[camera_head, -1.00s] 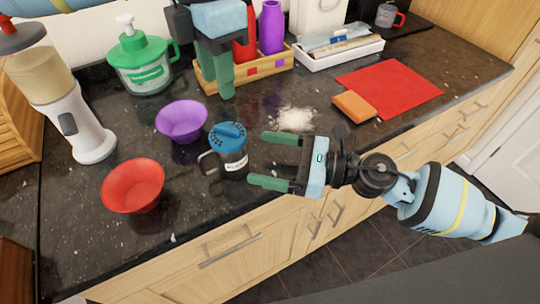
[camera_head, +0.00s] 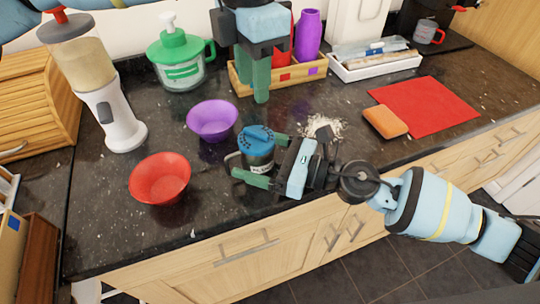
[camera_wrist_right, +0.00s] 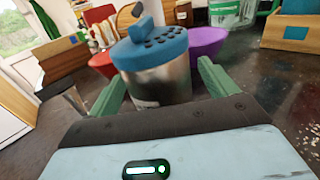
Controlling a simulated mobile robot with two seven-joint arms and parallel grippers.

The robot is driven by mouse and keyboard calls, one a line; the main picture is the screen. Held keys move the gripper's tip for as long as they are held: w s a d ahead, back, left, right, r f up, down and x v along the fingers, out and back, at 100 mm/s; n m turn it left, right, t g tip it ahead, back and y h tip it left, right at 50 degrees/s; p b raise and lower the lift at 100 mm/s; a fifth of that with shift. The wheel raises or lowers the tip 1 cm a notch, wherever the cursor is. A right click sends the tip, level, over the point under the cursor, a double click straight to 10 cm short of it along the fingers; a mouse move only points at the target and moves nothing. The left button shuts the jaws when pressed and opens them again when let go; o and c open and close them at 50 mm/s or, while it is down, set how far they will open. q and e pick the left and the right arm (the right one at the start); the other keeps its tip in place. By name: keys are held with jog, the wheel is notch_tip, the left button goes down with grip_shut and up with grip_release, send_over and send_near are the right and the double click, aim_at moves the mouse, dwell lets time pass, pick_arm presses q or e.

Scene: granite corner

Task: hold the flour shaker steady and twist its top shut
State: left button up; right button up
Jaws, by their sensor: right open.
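The flour shaker (camera_head: 260,153) stands upright on the dark counter. It has a blue perforated top (camera_head: 256,137), a metal body, a handle on its left and a partly hidden label. My right gripper (camera_head: 255,156) is open, reaching in from the right with one green finger on each side of the shaker's body. In the right wrist view the shaker (camera_wrist_right: 160,80) stands between the spread fingers, with gaps showing. My left gripper (camera_head: 252,92) hangs fingers down behind the shaker, in front of the wooden tray. Its fingers overlap in this view, so their opening is unclear.
A red bowl (camera_head: 160,180) and a purple bowl (camera_head: 212,120) stand left of the shaker. Spilled flour (camera_head: 323,126), an orange sponge (camera_head: 385,122) and a red mat (camera_head: 430,105) lie to the right. A wooden tray (camera_head: 320,66) with bottles and a green-lidded jar (camera_head: 180,65) stand behind.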

aim_at(256, 132)
jog(key=c, duration=1.1)
pick_arm(q)
jog(key=shift+c, duration=0.7)
pick_arm(e)
jog(key=shift+c, duration=0.4)
pick_arm(q)
notch_tip(256, 132, up, 3)
jog(key=m, duration=1.1)
jog(key=shift+f, duration=0.2)
notch_tip(256, 132, down, 12)
grip_shut()
